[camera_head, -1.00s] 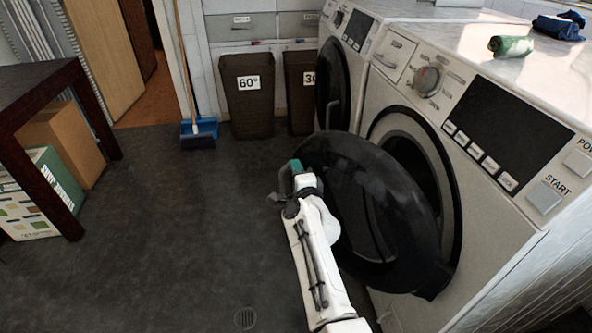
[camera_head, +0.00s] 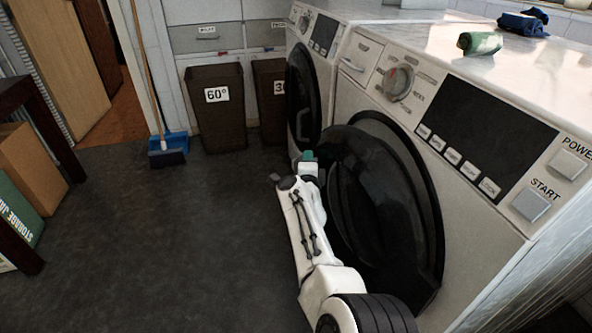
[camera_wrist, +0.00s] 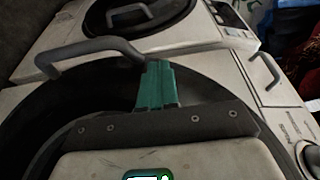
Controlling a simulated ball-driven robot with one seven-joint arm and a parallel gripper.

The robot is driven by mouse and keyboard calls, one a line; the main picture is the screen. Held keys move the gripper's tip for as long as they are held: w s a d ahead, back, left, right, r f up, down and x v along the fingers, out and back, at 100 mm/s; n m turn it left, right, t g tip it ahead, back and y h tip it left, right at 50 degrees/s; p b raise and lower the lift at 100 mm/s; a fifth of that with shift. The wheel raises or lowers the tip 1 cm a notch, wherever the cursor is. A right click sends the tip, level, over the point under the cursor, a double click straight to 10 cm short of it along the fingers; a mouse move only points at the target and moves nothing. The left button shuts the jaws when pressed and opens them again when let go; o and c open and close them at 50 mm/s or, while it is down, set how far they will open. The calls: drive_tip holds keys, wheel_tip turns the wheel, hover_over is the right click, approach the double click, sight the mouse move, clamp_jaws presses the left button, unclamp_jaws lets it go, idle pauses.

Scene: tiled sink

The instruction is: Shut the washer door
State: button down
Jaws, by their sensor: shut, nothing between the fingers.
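The washer door (camera_head: 375,190) is a large round black door on the near white washer (camera_head: 480,205). It is still ajar, its left side standing out from the front. My gripper (camera_head: 308,157), with green fingertips, is at the door's upper left edge, on its outer side. The fingers are shut with nothing between them. In the wrist view, the green fingers (camera_wrist: 157,85) lie over the dark door rim, and a curved grey handle (camera_wrist: 90,48) runs up to them. I cannot tell whether they touch it. My arm hides the door's lower left part.
A second washer (camera_head: 318,60) with a black round door stands just beyond. Dark hampers (camera_head: 218,125) stand at the back, with a broom and blue dustpan (camera_head: 168,148) beside them. A table and boxes (camera_head: 30,165) are at the left. The floor between is clear.

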drive_tip(key=w+d+h+b, duration=0.1)
drive_tip(key=w+d+b, duration=0.2)
drive_tip(key=d, duration=0.5)
drive_tip(key=shift+w+m+b, duration=0.35)
drive_tip(key=shift+m+b, duration=0.05)
drive_tip(key=shift+b, duration=0.2)
drive_tip(key=shift+d, duration=0.15)
drive_tip(key=shift+r+h, duration=0.1)
drive_tip(key=shift+h, duration=0.2)
